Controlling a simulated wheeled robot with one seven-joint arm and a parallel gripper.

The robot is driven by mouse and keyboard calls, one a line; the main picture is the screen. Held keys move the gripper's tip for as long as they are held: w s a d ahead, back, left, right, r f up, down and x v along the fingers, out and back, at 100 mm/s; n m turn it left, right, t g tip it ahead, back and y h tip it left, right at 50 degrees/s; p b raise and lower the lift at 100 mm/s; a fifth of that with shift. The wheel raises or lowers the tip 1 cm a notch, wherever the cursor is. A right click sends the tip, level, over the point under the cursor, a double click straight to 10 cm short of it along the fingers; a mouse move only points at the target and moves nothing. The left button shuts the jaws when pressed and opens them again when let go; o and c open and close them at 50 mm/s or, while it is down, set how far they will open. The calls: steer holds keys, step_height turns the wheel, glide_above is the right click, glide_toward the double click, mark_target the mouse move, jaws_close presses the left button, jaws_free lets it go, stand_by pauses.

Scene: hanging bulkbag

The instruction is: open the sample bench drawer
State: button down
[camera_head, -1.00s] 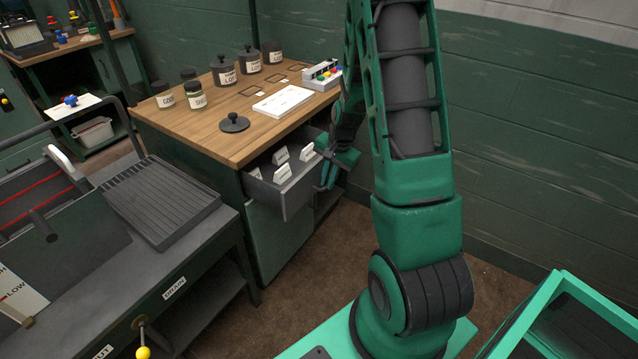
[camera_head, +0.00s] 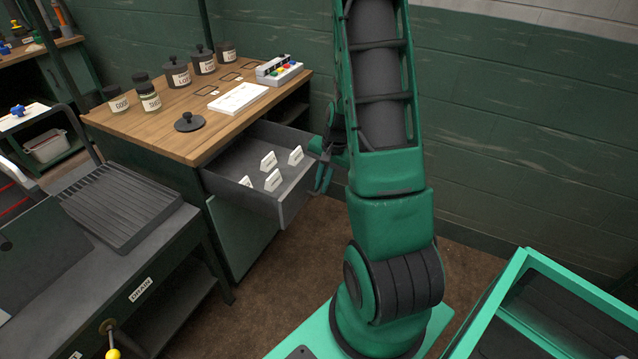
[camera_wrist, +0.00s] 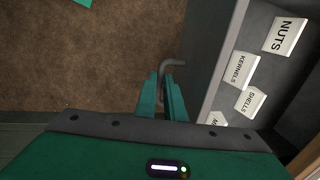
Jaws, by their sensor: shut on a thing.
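The sample bench (camera_head: 215,120) has a wooden top and a dark green body. Its grey drawer (camera_head: 265,200) stands pulled well out of the front, with white label cards inside. In the wrist view the drawer (camera_wrist: 215,85) shows on the right, its cards reading NUTS, KERNELS and SHELLS, with another partly hidden. A bent grey handle (camera_wrist: 170,64) sticks out from its front. My gripper (camera_wrist: 165,85) is shut on the handle. In the head view my gripper (camera_head: 322,172) is at the drawer's front, partly hidden by my arm.
Lidded jars (camera_head: 178,75), a loose black lid (camera_head: 190,121), a white board (camera_head: 238,97) and a button box (camera_head: 279,70) are on the bench top. A drain table (camera_head: 140,230) stands at the left front. Brown floor (camera_head: 230,310) is clear below the drawer.

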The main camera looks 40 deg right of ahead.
steer(key=c, duration=1.8)
jaws_free()
steer(key=shift+c, duration=0.2)
steer(key=shift+r, duration=0.1)
step_height(320, 180, up, 10)
steer(key=s, duration=0.2)
steer(key=shift+d+r, duration=0.2)
steer(key=shift+d, duration=0.15)
